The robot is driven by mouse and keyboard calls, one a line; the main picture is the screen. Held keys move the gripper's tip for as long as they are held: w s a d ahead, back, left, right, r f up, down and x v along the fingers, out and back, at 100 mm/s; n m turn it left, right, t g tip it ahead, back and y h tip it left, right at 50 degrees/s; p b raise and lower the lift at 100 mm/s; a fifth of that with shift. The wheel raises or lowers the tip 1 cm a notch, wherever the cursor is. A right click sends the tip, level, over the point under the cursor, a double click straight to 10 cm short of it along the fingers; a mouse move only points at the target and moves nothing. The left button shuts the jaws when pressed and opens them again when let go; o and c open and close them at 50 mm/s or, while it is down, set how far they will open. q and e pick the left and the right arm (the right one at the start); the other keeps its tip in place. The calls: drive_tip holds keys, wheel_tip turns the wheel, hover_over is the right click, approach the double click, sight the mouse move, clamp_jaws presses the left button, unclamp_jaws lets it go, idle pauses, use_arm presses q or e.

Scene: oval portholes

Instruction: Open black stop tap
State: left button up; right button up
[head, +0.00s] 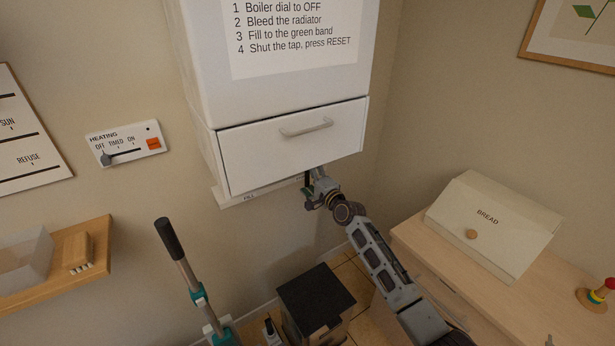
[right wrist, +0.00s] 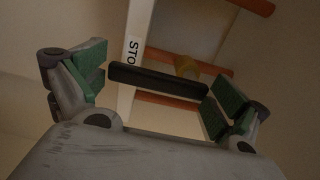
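The black stop tap (right wrist: 155,80) shows in the right wrist view as a dark bar lying across the space between my right gripper's fingers. A pale strip beside it carries a partly hidden label starting "STO". My right gripper (right wrist: 160,87) is open, with a green-padded finger near each end of the bar; I cannot tell whether either pad touches it. In the head view my right gripper (head: 315,191) is just under the white boiler (head: 293,145), at its lower right edge. A small dark upright piece of the tap (head: 307,179) shows there. My left gripper is not in view.
Orange-brown pipes (right wrist: 190,60) and a brass-coloured fitting (right wrist: 187,66) lie behind the bar. A black-topped box (head: 315,297) is on the floor below. A bread bin (head: 492,225) sits on the right cabinet.

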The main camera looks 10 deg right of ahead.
drive_tip(key=shift+s, duration=0.1)
idle(0.3)
drive_tip(key=shift+s+d+f, duration=0.1)
drive_tip(key=shift+s, duration=0.25)
drive_tip(key=v, duration=1.1)
drive_tip(key=shift+s, duration=0.1)
idle(0.7)
